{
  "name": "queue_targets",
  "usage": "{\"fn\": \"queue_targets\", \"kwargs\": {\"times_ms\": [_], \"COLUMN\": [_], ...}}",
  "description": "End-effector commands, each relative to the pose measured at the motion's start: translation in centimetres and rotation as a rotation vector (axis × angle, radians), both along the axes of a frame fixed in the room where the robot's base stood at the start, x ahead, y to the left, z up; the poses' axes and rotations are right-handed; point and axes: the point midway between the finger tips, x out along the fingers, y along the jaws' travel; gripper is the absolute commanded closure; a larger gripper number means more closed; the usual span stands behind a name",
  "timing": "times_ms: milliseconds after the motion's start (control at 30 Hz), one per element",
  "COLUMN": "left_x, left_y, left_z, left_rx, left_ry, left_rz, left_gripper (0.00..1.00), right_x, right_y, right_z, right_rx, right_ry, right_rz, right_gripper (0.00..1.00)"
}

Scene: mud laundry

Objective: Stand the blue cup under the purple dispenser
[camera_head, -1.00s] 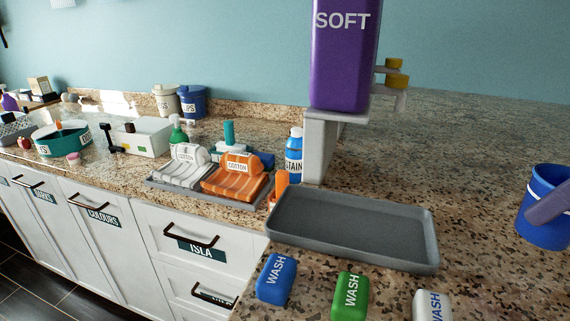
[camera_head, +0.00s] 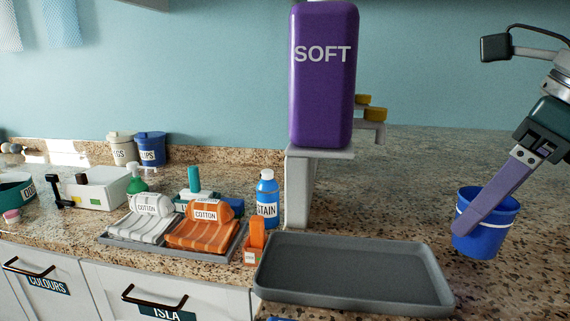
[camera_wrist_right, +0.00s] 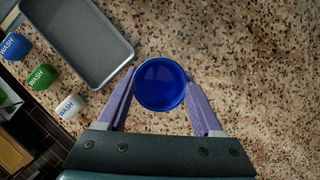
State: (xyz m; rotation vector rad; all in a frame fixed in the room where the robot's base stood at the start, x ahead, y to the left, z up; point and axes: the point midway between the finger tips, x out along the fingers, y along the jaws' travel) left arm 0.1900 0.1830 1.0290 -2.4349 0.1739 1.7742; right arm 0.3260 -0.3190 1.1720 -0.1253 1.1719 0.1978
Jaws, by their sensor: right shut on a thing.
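The blue cup (camera_head: 485,238) has a white band and is upright at the right of the head view. My right gripper (camera_head: 466,226) is shut on it. In the right wrist view the cup (camera_wrist_right: 160,84) sits between the two purple fingers (camera_wrist_right: 161,100), its open mouth facing the camera and its inside empty. The cup is apart from the dispenser. My left gripper is not in view.
A grey tray (camera_head: 350,300) lies on the counter in front of the dispenser stand. A blue STAIN bottle (camera_head: 267,198) and folded cotton towels (camera_head: 203,232) stand to its left. Speckled counter (camera_wrist_right: 250,60) right of the cup is clear.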

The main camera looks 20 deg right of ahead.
Motion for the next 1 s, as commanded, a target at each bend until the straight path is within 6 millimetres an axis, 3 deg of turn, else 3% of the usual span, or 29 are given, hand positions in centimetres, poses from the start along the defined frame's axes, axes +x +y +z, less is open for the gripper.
{"fn": "queue_targets", "kwargs": {"times_ms": [133,367,533,767,967,1000], "left_x": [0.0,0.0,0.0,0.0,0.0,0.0], "left_y": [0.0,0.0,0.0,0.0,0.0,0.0], "left_z": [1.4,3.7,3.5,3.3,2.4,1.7], "left_rx": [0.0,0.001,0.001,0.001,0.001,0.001], "left_ry": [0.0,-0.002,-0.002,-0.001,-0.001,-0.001], "left_rz": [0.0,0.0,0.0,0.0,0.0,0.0], "left_gripper": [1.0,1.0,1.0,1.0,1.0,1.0], "right_x": [1.3,6.0,9.2,11.0,13.7,13.6], "right_y": [0.8,2.0,2.7,3.1,3.7,3.7], "right_z": [0.7,0.6,0.1,0.0,-0.1,-1.0], "right_rx": [-0.003,0.004,-0.003,-0.004,-0.003,-0.005], "right_ry": [-0.006,-0.004,-0.001,0.0,-0.001,0.003], "right_rz": [0.017,0.014,0.015,0.015,0.015,0.016], "right_gripper": [0.85,0.85,0.85,0.85,0.85,0.85]}}
